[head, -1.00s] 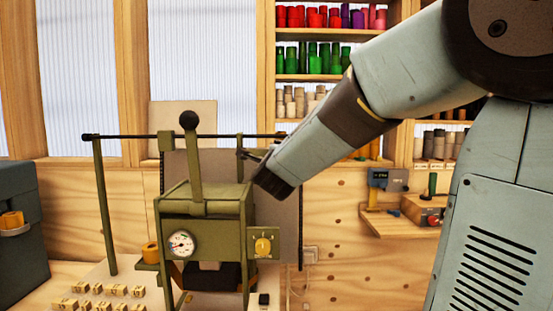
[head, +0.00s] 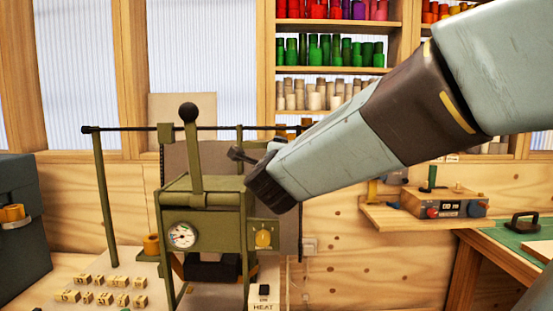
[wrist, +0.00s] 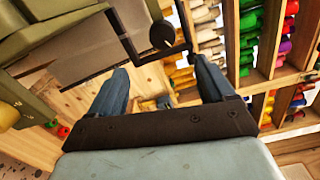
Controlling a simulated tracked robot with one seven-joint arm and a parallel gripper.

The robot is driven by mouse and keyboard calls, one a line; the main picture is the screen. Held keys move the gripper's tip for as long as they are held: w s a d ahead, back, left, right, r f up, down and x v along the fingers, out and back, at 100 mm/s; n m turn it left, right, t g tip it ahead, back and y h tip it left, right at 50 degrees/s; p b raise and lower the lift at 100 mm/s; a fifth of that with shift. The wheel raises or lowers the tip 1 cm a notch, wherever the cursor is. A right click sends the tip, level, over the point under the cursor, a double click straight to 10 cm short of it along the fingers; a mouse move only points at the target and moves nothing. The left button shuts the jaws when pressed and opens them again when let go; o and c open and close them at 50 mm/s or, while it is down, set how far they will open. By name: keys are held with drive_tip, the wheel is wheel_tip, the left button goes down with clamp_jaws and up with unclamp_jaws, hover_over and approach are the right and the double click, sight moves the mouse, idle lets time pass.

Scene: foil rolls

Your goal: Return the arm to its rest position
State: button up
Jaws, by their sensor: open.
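My gripper shows in the wrist view (wrist: 160,95), with its two blue-grey fingers spread apart and nothing between them. In the head view my arm reaches in from the upper right, and its dark wrist end is beside the right side of the olive-green press (head: 205,207). A small dark part of my gripper (head: 240,154) shows past that end; most of the fingers are hidden there. The press has a black-knobbed lever (head: 190,150), a round gauge (head: 182,236) and a yellow dial (head: 263,239). I cannot tell whether gripper and press touch.
Several small lettered blocks (head: 103,298) lie at the lower left. A horizontal bar on a post (head: 105,200) crosses behind the press. Shelves of coloured rolls (head: 330,52) stand behind. A wall ledge with a device (head: 443,204) and a green-matted table (head: 525,238) are at the right.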

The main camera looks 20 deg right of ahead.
drive_tip(key=s+a+f+n+g+y, duration=0.5)
drive_tip(key=s+n+y, duration=0.3)
drive_tip(key=n, duration=0.8)
drive_tip(key=s+d+f+n+g+h, duration=0.1)
drive_tip(key=s+d+f+n+g, duration=0.2)
drive_tip(key=s, duration=0.3)
drive_tip(key=s+d+f+n+g+h, duration=0.1)
drive_tip(key=s+d+f+n+g, duration=0.2)
drive_tip(key=s, duration=0.4)
wheel_tip(320, 180, down, 2)
drive_tip(key=shift+s+d+f+n+g+h, duration=0.1)
drive_tip(key=shift+s+d+n+g+h, duration=0.25)
drive_tip(key=shift+d+n, duration=0.5)
